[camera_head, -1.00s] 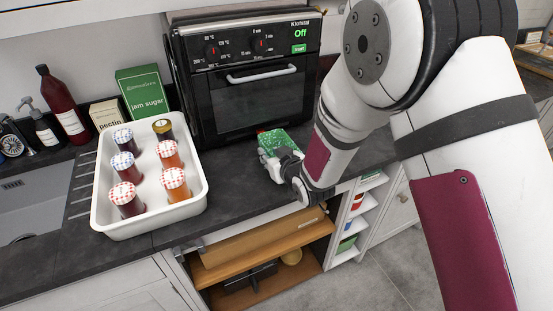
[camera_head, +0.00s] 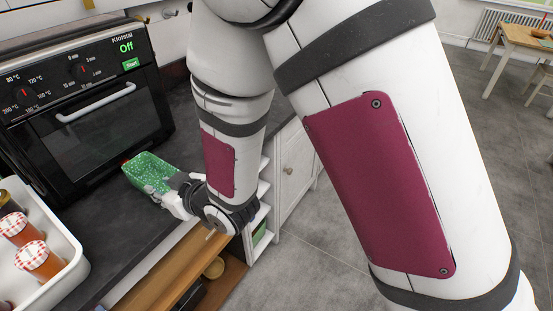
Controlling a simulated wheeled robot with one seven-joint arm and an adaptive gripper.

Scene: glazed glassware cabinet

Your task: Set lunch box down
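The lunch box (camera_head: 148,170) is green with a speckled pattern. It is in the left part of the head view, over the dark countertop (camera_head: 113,220) in front of the oven. My gripper (camera_head: 166,194) is at the near right side of the lunch box, its fingers against it. The fingers look closed on the box, though the far finger is partly hidden. I cannot tell whether the box touches the countertop.
A black oven (camera_head: 85,100) stands behind the box. A white tray (camera_head: 65,278) with several jars is at the lower left. Below the counter is an open wooden shelf (camera_head: 160,270). A white cabinet door (camera_head: 293,165) is to the right. Some countertop between tray and box is clear.

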